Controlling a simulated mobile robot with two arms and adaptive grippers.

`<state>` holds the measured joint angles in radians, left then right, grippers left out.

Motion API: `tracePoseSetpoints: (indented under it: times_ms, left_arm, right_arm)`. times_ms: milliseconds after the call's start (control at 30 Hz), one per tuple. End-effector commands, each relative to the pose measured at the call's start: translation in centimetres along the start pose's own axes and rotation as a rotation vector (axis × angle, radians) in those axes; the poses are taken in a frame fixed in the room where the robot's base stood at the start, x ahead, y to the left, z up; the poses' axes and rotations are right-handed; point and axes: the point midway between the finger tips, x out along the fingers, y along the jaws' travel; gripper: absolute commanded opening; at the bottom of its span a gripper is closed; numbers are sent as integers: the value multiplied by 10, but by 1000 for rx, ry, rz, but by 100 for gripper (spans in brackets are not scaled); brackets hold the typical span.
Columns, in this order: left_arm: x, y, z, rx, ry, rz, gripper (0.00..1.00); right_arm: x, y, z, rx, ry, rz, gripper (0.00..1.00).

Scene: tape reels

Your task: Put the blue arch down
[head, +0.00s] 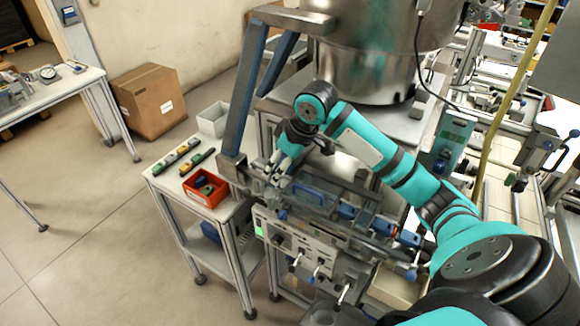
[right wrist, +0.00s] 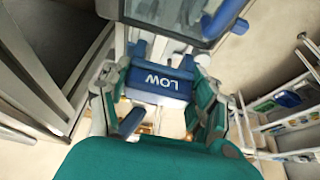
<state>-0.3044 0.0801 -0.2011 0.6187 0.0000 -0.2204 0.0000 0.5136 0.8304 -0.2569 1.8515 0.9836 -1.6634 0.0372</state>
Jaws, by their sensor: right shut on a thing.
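My right gripper (head: 277,172) reaches down from the teal arm, over the left end of the grey machine and beside the small side table. In the right wrist view its fingers (right wrist: 156,82) stand on either side of a blue piece with the word LOW on it, the blue arch (right wrist: 158,80), and are shut on it. Its full arch shape is not clear, since the fingers cover its ends. In the head view the arch cannot be told apart from the gripper and machine. My left gripper is not in view.
The grey machine (head: 300,245) has levers in front. A cardboard box (head: 150,100) stands on the floor.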

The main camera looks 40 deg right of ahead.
Motion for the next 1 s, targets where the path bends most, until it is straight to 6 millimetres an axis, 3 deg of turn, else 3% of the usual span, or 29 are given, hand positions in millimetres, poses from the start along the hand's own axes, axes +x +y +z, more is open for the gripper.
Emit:
tracePoseSetpoints:
  times_ms: [100, 233, 567, 600, 800, 1000]
  left_arm:
    - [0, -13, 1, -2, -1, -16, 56]
    - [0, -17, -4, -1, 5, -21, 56]
    - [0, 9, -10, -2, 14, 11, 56]
    - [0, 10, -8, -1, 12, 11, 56]
    - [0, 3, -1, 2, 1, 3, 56]
    - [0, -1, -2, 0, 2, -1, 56]
  right_arm:
    - [17, -10, 9, -5, -3, -4, 28]
    - [20, -12, 10, -6, 1, -1, 28]
    - [25, -11, 12, -5, -1, -2, 28]
    - [26, -11, 12, -5, -1, -2, 62]
    - [25, -11, 12, -5, 0, -1, 86]
    - [25, -11, 12, -5, 0, -1, 86]
